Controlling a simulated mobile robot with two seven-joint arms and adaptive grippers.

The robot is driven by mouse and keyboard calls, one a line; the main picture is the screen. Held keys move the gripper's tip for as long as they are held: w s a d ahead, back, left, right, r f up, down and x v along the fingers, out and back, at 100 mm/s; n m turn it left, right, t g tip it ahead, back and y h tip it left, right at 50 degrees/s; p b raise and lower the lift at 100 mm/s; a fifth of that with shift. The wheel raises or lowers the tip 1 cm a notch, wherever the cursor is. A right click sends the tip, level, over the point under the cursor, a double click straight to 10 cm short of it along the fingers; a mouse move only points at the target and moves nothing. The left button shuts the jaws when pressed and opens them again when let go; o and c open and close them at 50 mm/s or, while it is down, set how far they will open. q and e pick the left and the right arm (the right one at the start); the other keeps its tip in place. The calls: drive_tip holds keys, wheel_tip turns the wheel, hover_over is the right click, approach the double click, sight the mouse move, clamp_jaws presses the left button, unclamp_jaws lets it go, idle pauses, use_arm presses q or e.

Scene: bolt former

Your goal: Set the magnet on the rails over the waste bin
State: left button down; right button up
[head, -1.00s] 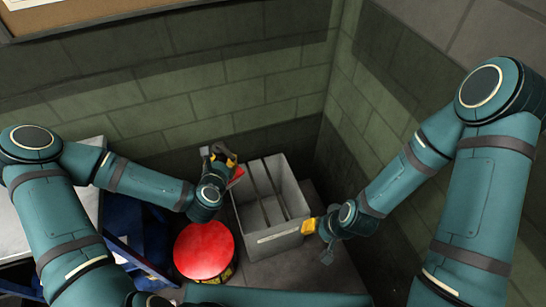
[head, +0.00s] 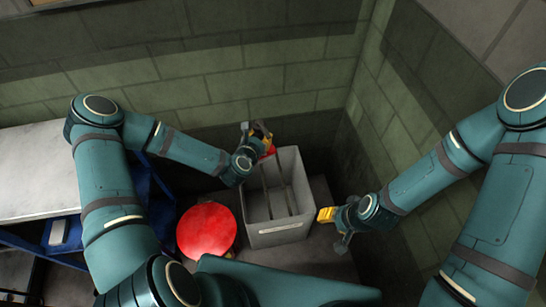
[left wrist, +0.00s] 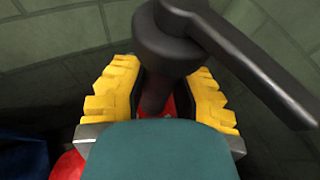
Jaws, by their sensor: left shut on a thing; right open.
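The waste bin is an open grey box (head: 284,234) on the floor near the corner, with two rails (head: 288,201) running across its opening. My left gripper (head: 262,135) is at the bin's back left edge, shut on the magnet. In the left wrist view, a dark grey stem and lever (left wrist: 165,45) sit between the yellow fingers, with red below. The magnet's underside is hidden. My right gripper (head: 326,215) is open and empty, just right of the bin's front right side.
A red round-topped drum (head: 206,230) stands left of the bin. A light-topped bench (head: 35,170) with a blue frame is at the left. Block walls close in behind and to the right of the bin.

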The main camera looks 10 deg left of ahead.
use_arm(q)
drive_tip(key=shift+m+h, duration=0.6)
drive_tip(key=shift+h, duration=0.1)
drive_tip(key=w+f, duration=0.1)
drive_tip(key=f, duration=0.1)
drive_tip(key=w+d+f, duration=0.1)
drive_tip(key=f, duration=0.2)
drive_tip(key=w+f, duration=0.1)
drive_tip(key=f, duration=0.1)
drive_tip(key=shift+w+d+f, duration=0.15)
drive_tip(key=shift+w+d, duration=0.1)
drive_tip(key=shift+d, duration=0.05)
wheel_tip(320, 180, down, 10)
drive_tip(key=w+d+m+g+h, duration=0.1)
drive_tip(key=m+h, duration=0.1)
drive_tip(key=shift+w+d+f+b, duration=0.15)
drive_tip(key=shift+w+d+b, duration=0.1)
drive_tip(key=shift+d+b, duration=0.15)
drive_tip(key=shift+f, duration=0.1)
wheel_tip(320, 180, down, 10)
drive_tip(key=b, duration=0.8)
drive_tip(key=shift+f, duration=0.15)
